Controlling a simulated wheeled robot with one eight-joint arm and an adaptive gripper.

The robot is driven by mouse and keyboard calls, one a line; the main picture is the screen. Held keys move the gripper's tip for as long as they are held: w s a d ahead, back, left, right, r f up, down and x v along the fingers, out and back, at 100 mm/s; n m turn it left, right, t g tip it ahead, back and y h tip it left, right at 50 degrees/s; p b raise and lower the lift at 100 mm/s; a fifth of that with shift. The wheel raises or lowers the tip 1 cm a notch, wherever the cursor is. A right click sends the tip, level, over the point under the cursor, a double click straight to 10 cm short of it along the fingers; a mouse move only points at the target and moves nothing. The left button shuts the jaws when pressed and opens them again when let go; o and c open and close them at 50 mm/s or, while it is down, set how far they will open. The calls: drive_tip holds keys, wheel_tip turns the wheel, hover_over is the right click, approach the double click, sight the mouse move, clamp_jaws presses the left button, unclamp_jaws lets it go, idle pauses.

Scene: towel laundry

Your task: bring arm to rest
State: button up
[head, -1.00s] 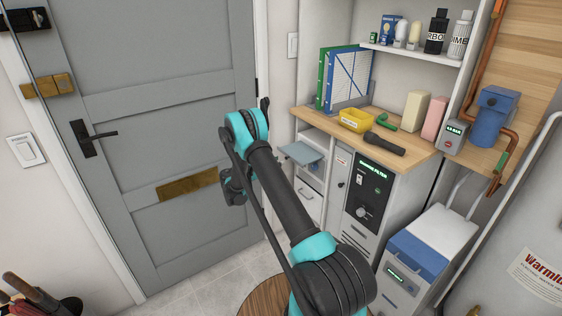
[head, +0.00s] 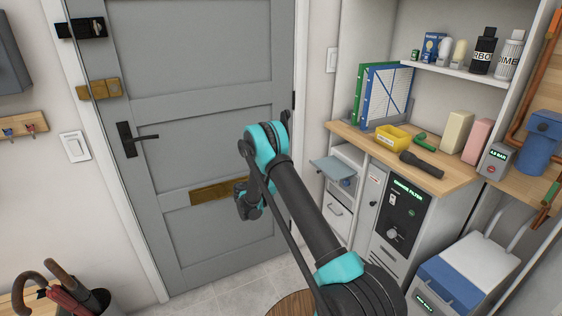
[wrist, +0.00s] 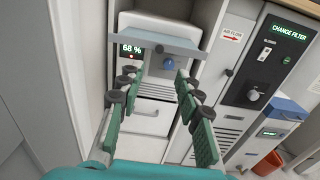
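My arm (head: 300,203) reaches up and forward through the middle of the head view, with a bent teal joint at its top. My gripper hangs below that joint, near the door, small and partly hidden in the head view. In the wrist view my gripper (wrist: 157,85) has its two green-padded fingers spread wide apart, with nothing between them. Beyond the fingers are a white drawer unit (wrist: 150,118) and a raised grey flap (wrist: 158,42). No towel is in view.
A grey door (head: 190,140) stands behind my arm. To the right, a wooden counter (head: 445,181) holds a yellow bin (head: 392,138), a dark flashlight (head: 421,164) and bottles. The grey flap (head: 333,166) juts out below it. An umbrella stand (head: 98,303) is at lower left.

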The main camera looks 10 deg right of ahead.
drive_tip(key=s+d+r+m+g+y, duration=0.1)
drive_tip(key=s+d+r+m+y, duration=0.4)
drive_tip(key=s, duration=0.3)
drive_tip(key=s+d+r+m+g+y, duration=0.1)
drive_tip(key=s+d+r+m+y, duration=0.2)
drive_tip(key=s+r+m, duration=0.45)
drive_tip(key=s+a+f+m+y, duration=0.1)
drive_tip(key=s+a+m+y, duration=0.1)
drive_tip(key=s, duration=0.7)
drive_tip(key=s+a+f+m+y, duration=0.1)
drive_tip(key=s+a+m+y, duration=0.2)
drive_tip(key=s, duration=0.7)
drive_tip(key=s+a+f+m+y, duration=0.1)
drive_tip(key=s+a+m+y, duration=0.1)
drive_tip(key=s, duration=0.8)
drive_tip(key=shift+a+f+m+y, duration=0.2)
drive_tip(key=shift+f+m+y, duration=0.1)
drive_tip(key=shift+m+y, duration=0.75)
